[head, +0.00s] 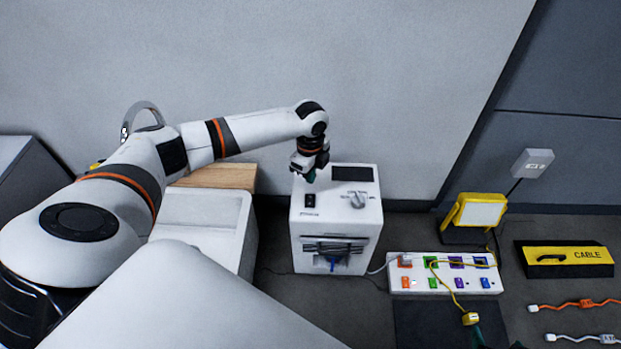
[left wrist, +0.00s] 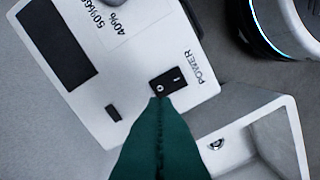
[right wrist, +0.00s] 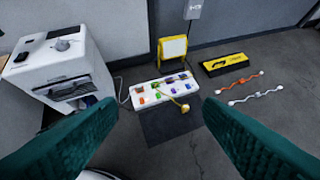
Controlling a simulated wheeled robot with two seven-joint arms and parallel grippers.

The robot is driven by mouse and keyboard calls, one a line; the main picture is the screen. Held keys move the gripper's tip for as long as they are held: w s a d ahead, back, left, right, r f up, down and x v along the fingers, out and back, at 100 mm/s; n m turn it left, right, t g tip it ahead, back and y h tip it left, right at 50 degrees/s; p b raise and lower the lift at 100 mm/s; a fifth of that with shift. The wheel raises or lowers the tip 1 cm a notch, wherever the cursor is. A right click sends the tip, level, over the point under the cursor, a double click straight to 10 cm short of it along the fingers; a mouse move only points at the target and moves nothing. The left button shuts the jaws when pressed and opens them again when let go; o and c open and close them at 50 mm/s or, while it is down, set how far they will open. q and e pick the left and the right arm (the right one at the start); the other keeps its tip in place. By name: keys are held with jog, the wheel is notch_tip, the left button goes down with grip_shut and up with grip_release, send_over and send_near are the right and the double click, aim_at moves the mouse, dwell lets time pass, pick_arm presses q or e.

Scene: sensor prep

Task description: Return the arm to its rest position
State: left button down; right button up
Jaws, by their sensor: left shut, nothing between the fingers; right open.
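My left arm (head: 215,140) reaches in from the left. Its gripper (head: 308,176) is shut and empty above the front left of the white machine's top. In the left wrist view the shut green fingers (left wrist: 160,105) point at the black power switch (left wrist: 167,82), with the tips at or just over its edge; I cannot tell whether they touch. The white machine (head: 335,212) has a dark display and a knob on top. My right gripper (right wrist: 160,128) is open and empty, its green fingers wide apart over the floor. Only a dark green bit of it shows low in the head view.
A power strip (head: 442,262) with coloured switches and a yellow-plugged cable lies right of the machine, by a dark mat (head: 430,322). A yellow work lamp (head: 478,213), yellow cable cover (head: 563,258) and two short cables are further right.

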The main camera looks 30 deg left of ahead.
pick_arm(q)
jog(key=shift+r, duration=0.1)
pick_arm(e)
jog(key=shift+s+d+f+g, duration=0.2)
jog(key=shift+s+f+g, duration=0.2)
jog(key=shift+s, duration=0.2)
